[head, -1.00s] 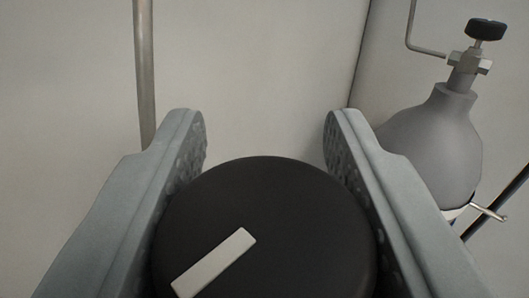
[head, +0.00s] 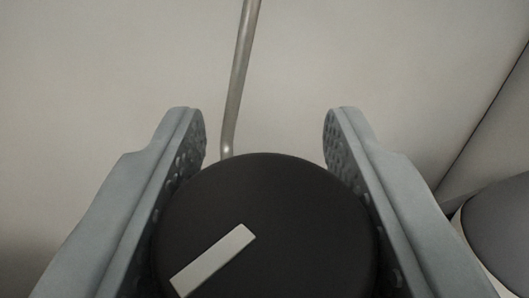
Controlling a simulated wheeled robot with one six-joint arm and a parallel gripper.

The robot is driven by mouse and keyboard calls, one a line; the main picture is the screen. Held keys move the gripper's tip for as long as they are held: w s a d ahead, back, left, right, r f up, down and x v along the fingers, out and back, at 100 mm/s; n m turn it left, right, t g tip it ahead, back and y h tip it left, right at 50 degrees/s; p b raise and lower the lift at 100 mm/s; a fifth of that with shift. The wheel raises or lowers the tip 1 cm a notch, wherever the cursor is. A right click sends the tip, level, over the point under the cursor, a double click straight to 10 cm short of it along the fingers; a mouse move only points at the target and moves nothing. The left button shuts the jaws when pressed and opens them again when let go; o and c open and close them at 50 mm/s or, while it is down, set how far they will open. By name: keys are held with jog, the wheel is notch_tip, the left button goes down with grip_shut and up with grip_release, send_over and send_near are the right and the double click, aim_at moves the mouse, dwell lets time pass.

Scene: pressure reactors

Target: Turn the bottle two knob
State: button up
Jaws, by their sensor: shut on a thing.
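A round black knob (head: 300,215) with a white bar mark (head: 213,259) fills the lower middle of the head view. The bar slants from lower left to upper right, left of the knob's middle. My gripper (head: 265,130) has its two grey, dimpled fingers on either side of the knob, shut on its rim. The knob's front edge is cut off by the bottom of the picture. The bottle under the knob is hidden.
A thin metal pipe (head: 237,80) stands behind the knob, in front of a plain pale wall (head: 90,70). A grey rounded body with a pale rim (head: 503,235) is partly seen at the lower right. A wall corner runs along the right.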

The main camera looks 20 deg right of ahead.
jog(key=shift+a+r+n+t+y, duration=0.15)
jog(key=shift+n+y, duration=0.35)
jog(key=shift+y, duration=0.3)
jog(key=shift+a+f+n+t+y, duration=0.15)
jog(key=shift+n+y, duration=0.35)
jog(key=shift+y, duration=0.3)
jog(key=shift+d+r, duration=0.1)
jog(key=o, duration=1)
jog(key=shift+c, duration=0.2)
jog(key=s+a, duration=0.1)
jog(key=s, duration=1.6)
jog(key=shift+a, duration=0.35)
jog(key=shift+s, duration=0.1)
